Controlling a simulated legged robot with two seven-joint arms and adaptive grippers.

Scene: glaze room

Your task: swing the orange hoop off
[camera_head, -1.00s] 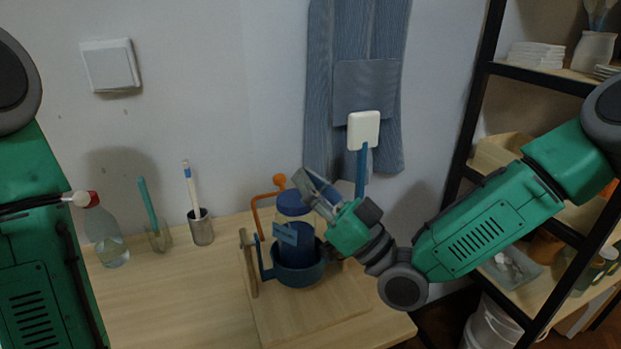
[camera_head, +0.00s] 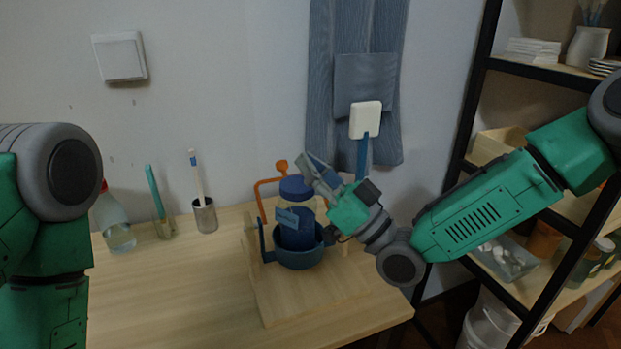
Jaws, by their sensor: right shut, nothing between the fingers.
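The orange hoop (camera_head: 260,197) is a thin bent rod with an orange knob (camera_head: 281,165) at its top. It stands upright at the back left of a jar with a blue lid (camera_head: 295,187). The jar sits in a dark blue pot (camera_head: 298,258) on a wooden board (camera_head: 310,295). My right gripper (camera_head: 311,168) is shut and empty, above and to the right of the lid. Its fingers point up and left toward the knob, with a small gap in the picture. The hoop's right side is hidden behind the jar and gripper. My left arm shows at the left edge, its gripper out of view.
A spray bottle (camera_head: 117,226), a holder with a teal tool (camera_head: 163,229) and a metal cup (camera_head: 205,216) stand at the back left. A blue-handled white paddle (camera_head: 365,120) rises behind my right gripper. A black-framed shelf (camera_head: 470,110) is at the right. The front left tabletop is clear.

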